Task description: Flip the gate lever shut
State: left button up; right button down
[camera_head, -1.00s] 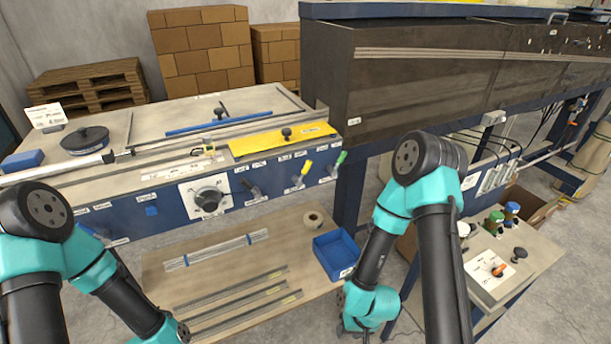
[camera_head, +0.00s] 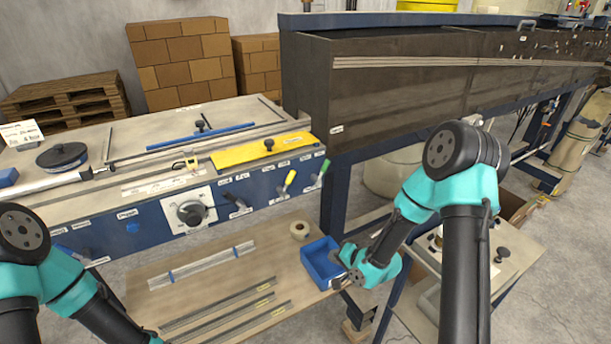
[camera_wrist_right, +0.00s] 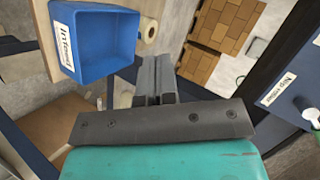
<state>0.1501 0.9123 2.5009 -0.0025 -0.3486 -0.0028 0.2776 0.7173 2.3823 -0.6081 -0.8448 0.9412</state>
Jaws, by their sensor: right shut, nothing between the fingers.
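Several small levers sit on the blue front panel (camera_head: 150,222) of the bench: a black one (camera_head: 236,203), a yellow-handled one (camera_head: 288,181) and a green-handled one (camera_head: 321,171). Their labels are too small to read in the head view, so I cannot tell which is the gate lever. My right gripper (camera_head: 340,283) is shut and empty, close to the blue bin and below the levers. Its closed fingers (camera_wrist_right: 156,78) show in the right wrist view, apart from any lever. My left arm enters at the lower left, but its gripper is out of frame.
The blue bin (camera_head: 318,262) and a tape roll (camera_head: 299,229) are on the lower shelf with metal strips. A dark machine housing (camera_head: 420,85) stands behind. A small side table (camera_head: 420,305) stands to the right. The space before the levers is open.

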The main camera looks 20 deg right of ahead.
aim_at(287, 180)
jog(key=w+d+r+m+t+y, duration=0.1)
jog(key=r+y, duration=0.3)
jog(key=r, duration=0.7)
jog(key=w+d+r+m+t+y, duration=0.2)
jog(key=w+d+r+t+y, duration=0.1)
jog(key=r, duration=0.8)
jog(key=shift+r+y, duration=0.3)
jog(key=shift+y, duration=0.3)
jog(key=shift+w, duration=0.15)
jog(key=x, duration=0.9)
jog(key=shift+w+a, duration=0.1)
jog(key=shift+a, duration=0.05)
jog(key=a, duration=0.1)
jog(key=a+r, duration=0.1)
jog(key=a, duration=0.1)
jog(key=shift+w, duration=0.15)
jog(key=shift+a+r, duration=0.2)
jog(key=shift+a, duration=0.25)
jog(key=shift+a, duration=0.1)
